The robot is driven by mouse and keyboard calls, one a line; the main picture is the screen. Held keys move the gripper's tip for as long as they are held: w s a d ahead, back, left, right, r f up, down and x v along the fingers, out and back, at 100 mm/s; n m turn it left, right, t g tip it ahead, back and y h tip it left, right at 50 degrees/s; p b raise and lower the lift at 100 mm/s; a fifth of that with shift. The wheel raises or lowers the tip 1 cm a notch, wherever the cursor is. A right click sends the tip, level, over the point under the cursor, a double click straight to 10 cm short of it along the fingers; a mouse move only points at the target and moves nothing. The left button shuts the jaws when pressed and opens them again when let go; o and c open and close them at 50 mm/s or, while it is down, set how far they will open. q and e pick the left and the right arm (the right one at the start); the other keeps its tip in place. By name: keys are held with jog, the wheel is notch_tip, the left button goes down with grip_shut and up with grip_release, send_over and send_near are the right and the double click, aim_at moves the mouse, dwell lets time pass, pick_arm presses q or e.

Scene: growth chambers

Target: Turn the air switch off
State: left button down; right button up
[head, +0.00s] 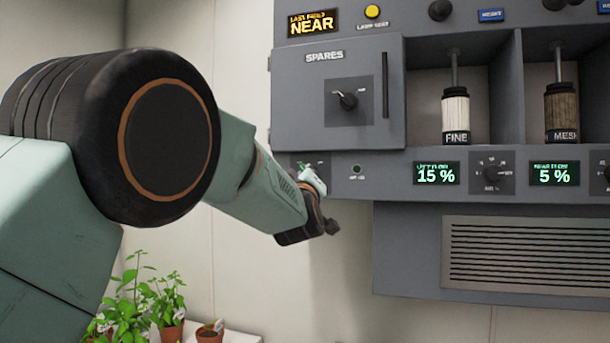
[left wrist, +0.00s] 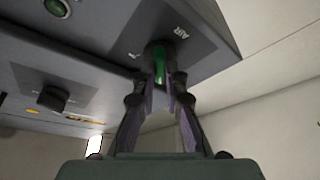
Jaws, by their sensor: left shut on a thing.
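The air switch (left wrist: 159,66) shows in the left wrist view as a green lever on a dark plate lettered AIR, on the grey cabinet. My left gripper (left wrist: 160,80) is shut on this lever, one finger on each side. In the head view my left arm reaches in from the left, and its wrist is at the cabinet's lower left corner. There the air switch plate (head: 308,164) shows only in part, and the lever and fingertips are mostly hidden. My right gripper is in neither view.
The SPARES door (head: 352,58) with a knob is just above the wrist. A green indicator (head: 356,169) sits right of the switch. FINE (head: 456,108) and MESH (head: 562,108) cartridges stand in bays. Potted plants (head: 135,305) are at lower left. A vent grille (head: 530,252) is at lower right.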

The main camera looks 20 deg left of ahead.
pick_arm(q)
jog(key=shift+s+r+n+y, duration=0.1)
jog(key=shift+r+n+y, duration=0.2)
jog(key=shift+r+n, duration=0.35)
jog(key=shift+f, duration=0.15)
jog(key=c, duration=1.8)
grip_release()
jog(key=shift+c, duration=0.2)
jog(key=o, duration=0.4)
jog(key=shift+w+f, duration=0.2)
jog(key=shift+f, duration=0.1)
jog(key=shift+o, duration=0.2)
jog(key=shift+s, duration=0.15)
jog(key=v, duration=0.7)
jog(key=shift+s, duration=0.15)
